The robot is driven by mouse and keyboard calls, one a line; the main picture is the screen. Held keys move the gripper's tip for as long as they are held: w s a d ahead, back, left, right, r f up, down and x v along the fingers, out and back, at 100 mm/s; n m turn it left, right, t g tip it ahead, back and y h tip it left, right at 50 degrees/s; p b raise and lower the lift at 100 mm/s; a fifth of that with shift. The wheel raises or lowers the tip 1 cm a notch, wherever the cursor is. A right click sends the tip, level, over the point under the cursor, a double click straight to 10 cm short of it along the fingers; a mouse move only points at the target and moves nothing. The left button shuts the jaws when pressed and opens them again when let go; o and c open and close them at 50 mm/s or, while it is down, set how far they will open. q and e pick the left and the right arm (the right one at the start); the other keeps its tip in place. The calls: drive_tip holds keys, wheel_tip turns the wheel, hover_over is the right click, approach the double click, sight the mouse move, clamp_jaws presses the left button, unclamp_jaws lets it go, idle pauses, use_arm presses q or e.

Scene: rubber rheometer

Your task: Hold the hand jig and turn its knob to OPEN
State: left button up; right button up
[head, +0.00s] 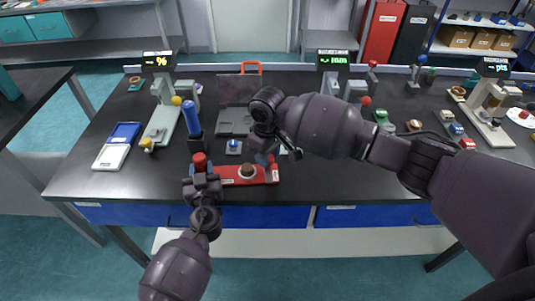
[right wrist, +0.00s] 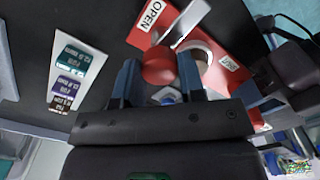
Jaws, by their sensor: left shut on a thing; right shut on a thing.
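The hand jig (head: 230,181) is a red plate on the front of the dark table, with a round brown piece in a pale ring (head: 247,171) at its middle. My left gripper (head: 201,178) is shut on the jig's left end. My right gripper (head: 264,160) is over the jig's right part. In the right wrist view, the fingers of my right gripper (right wrist: 160,80) are shut on the red ball knob (right wrist: 159,66). A grey metal bar (right wrist: 186,22) lies beside the knob, near the OPEN label (right wrist: 151,15). The other label (right wrist: 229,62) is too blurred to read.
A blue-handled tool (head: 191,118) stands in a dark holder behind my left gripper. A small blue-knobbed block (head: 233,147) and a dark grey device (head: 234,121) are behind the jig. A blue and white tray (head: 118,146) lies at left. The front edge is close to the jig.

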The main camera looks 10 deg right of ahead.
drive_tip(key=o, duration=0.9)
drive_tip(key=shift+o, duration=0.2)
wheel_tip(320, 180, up, 12)
idle(0.4)
use_arm(q)
drive_tip(key=o, duration=1.1)
drive_tip(key=shift+o, duration=0.2)
drive_tip(key=shift+s, duration=0.15)
